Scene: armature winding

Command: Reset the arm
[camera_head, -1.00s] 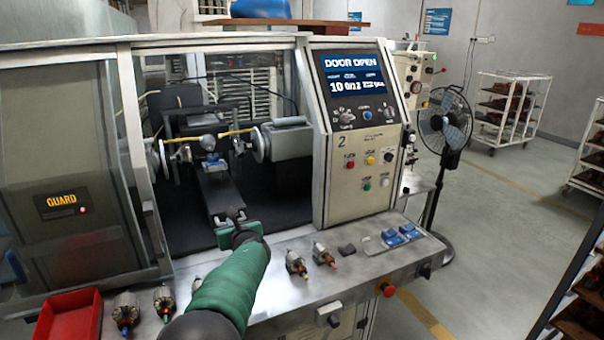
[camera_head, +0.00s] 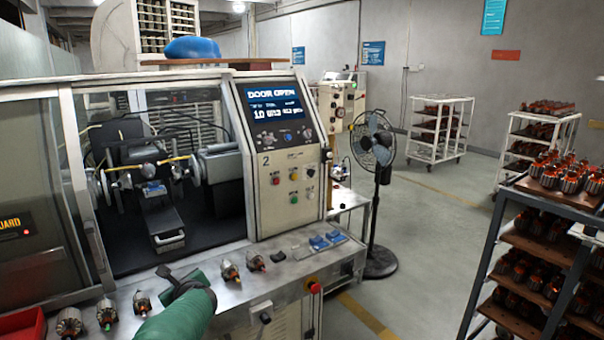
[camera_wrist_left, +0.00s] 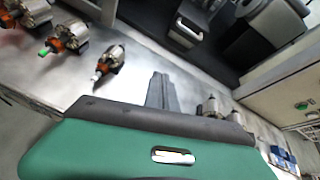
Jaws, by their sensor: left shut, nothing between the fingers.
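My left arm's green sleeve rises from the bottom of the head view. Its dark left gripper (camera_head: 166,272) is over the front metal ledge (camera_head: 215,295) of the winding machine, between two groups of armatures. It also shows in the left wrist view (camera_wrist_left: 160,92), with its fingers together and nothing between them. The green wrist cover fills the lower part of that view. My right gripper is not in view.
Armatures stand left of the gripper (camera_head: 105,312) and right of it (camera_head: 229,270). The machine's door is open, with a winding fixture (camera_head: 152,188) inside. A red bin (camera_head: 22,328) is at lower left. A fan (camera_head: 375,150) and loaded racks (camera_head: 545,235) stand to the right.

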